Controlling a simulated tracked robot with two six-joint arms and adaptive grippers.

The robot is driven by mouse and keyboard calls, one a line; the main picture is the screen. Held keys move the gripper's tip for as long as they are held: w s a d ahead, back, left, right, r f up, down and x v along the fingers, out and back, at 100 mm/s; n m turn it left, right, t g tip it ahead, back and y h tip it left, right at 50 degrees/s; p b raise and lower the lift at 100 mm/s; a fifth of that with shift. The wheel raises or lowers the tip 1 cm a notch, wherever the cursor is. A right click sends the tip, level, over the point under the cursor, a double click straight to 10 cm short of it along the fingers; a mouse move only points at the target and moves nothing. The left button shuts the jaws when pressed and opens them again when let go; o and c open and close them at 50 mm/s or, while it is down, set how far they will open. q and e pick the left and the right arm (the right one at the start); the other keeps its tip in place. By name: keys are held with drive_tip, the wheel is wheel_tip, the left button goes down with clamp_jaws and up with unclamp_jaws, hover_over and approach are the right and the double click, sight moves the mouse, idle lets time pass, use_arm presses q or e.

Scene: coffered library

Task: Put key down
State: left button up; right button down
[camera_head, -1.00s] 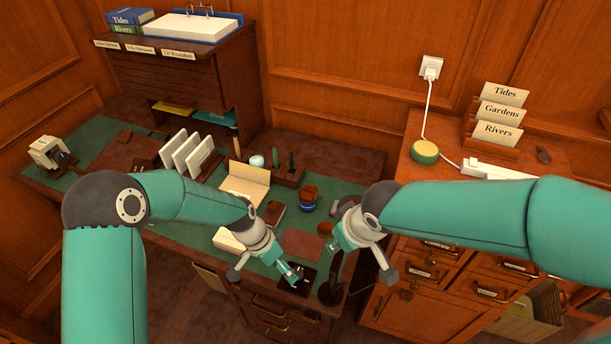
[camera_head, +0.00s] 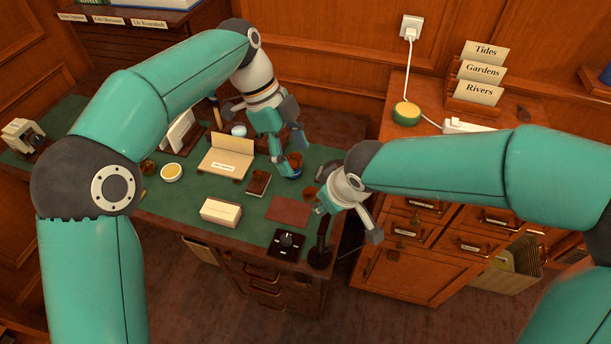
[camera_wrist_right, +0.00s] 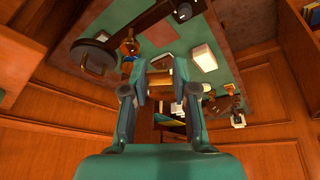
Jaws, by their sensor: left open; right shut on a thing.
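My right gripper (camera_head: 350,218) hangs over the right front corner of the green-topped desk (camera_head: 190,217), near a dark round-based stand.
The desk holds a black base with a knob (camera_head: 287,243), a dark stand (camera_head: 320,257), a cream box (camera_head: 221,211), a red-brown mat (camera_head: 288,210) and a dark notebook (camera_head: 258,183). A drawer cabinet (camera_head: 447,235) stands right. The desk's front middle has bare green.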

sight(311, 190)
use_arm(q)
drive_tip(key=x, duration=0.9)
drive_tip(key=shift+f, duration=0.2)
drive_tip(key=c, duration=1.2)
clamp_jaws()
use_arm(e)
drive_tip(key=c, duration=0.8)
unclamp_jaws()
